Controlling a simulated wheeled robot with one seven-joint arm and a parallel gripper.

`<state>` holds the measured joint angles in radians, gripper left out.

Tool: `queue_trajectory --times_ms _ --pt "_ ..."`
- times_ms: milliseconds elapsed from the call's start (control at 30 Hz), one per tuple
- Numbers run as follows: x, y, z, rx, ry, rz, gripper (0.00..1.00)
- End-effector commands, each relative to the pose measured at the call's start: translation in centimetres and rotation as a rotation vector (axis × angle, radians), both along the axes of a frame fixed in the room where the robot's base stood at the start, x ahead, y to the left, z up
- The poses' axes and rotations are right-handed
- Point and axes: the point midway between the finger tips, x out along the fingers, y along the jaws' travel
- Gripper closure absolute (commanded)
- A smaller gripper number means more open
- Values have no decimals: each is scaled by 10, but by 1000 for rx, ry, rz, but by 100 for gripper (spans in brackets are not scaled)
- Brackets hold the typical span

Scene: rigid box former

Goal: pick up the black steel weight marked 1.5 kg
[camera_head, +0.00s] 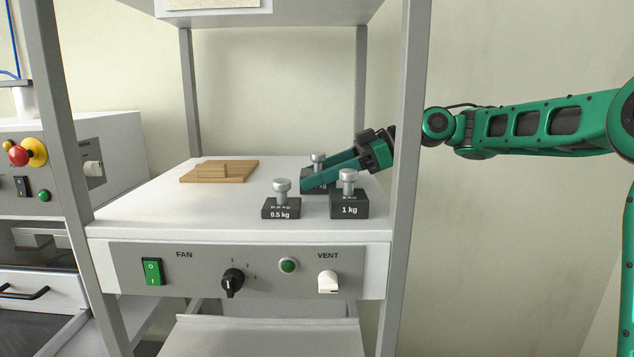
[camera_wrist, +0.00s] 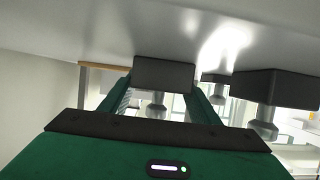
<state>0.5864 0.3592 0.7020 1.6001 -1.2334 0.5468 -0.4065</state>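The weight at the back (camera_head: 309,188) is a black block with a silver knob, partly covered by my gripper. Its label is mostly hidden, so I cannot read 1.5 kg. In front stand the black 0.5 kg weight (camera_head: 281,209) and the black 1 kg weight (camera_head: 348,205), both labelled. My gripper (camera_head: 320,173) reaches in from the right, its green fingers tilted down to the left. In the wrist view, which looks upside down, the fingers are apart with the back weight (camera_wrist: 163,74) and its knob between them. I cannot tell whether they touch it.
The weights stand on a white shelf top (camera_head: 150,215). A wooden board (camera_head: 219,171) lies at the back left, with free surface around it. A grey post (camera_head: 405,150) rises close by my arm. A control panel (camera_head: 205,270) runs along the front.

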Motion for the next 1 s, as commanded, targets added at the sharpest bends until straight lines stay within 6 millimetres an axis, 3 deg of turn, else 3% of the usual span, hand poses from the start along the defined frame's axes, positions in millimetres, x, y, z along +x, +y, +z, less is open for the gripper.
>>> queue_trajectory --times_ms 33,200,567,1000 --pt "1 0 0 0 0 -2 60" --pt "1 -1 0 0 0 -3 100" --pt "1 0 5 4 -5 -2 100" --pt "-4 6 47 2 -5 0 100"
